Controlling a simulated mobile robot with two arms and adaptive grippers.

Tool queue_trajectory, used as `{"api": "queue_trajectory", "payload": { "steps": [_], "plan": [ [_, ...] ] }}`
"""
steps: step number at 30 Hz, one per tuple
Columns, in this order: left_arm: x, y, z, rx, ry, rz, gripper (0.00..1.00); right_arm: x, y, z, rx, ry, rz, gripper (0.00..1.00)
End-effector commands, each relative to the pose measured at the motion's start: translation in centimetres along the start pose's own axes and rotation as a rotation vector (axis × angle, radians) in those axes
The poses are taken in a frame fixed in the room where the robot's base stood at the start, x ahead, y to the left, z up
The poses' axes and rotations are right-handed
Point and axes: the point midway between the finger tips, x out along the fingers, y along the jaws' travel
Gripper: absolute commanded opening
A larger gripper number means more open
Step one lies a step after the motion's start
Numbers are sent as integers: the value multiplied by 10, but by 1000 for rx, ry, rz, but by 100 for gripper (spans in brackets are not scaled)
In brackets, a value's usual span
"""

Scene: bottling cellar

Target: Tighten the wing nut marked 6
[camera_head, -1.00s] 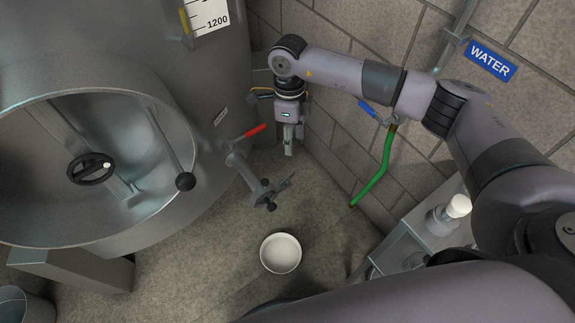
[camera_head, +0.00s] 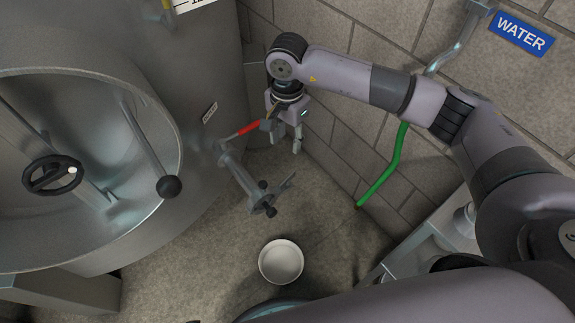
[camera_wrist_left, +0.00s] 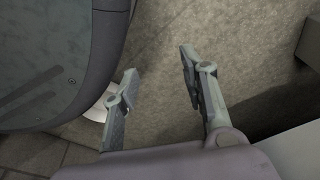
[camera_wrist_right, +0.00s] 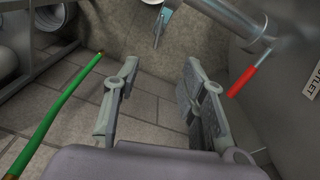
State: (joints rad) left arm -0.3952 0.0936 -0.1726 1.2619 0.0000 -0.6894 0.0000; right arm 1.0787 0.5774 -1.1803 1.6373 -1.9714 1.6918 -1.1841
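The steel tank's outlet pipe (camera_head: 240,175) ends in a dark clamp with a small wing-shaped metal piece (camera_head: 286,183), possibly a wing nut. No number 6 is readable in any view. A red lever (camera_head: 243,130) sits on the same outlet; it also shows in the right wrist view (camera_wrist_right: 243,82). My right gripper (camera_head: 289,145) is open and empty, pointing down, above and behind the clamp. In the right wrist view, part of the fitting (camera_wrist_right: 161,22) lies beyond its fingertips (camera_wrist_right: 160,70). My left gripper (camera_wrist_left: 160,62) is open and empty over the floor, outside the head view.
The tank's open round door (camera_head: 90,165), with a handwheel (camera_head: 52,175) and a ball-ended bar (camera_head: 168,186), is at left. A white bowl (camera_head: 281,262) stands on the floor. A green hose (camera_head: 385,172) hangs along the block wall. A metal stand (camera_head: 425,245) is at right.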

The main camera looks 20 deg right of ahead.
Motion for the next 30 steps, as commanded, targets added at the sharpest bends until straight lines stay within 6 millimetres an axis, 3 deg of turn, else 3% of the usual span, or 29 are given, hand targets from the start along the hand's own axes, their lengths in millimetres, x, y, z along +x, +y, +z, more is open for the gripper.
{"api": "queue_trajectory", "payload": {
  "steps": [5, 21, 30],
  "plan": [
    [-1, 0, -1, 0, 0, 0, 40, 15, 1, 0, -6, 1, 5, 38],
    [-18, -2, -25, -4, 18, -2, 40, 129, 1, 0, -3, 0, 5, 38],
    [-30, -2, -37, -6, 25, -3, 40, 168, 1, 0, -4, 2, 2, 38]
  ]
}}
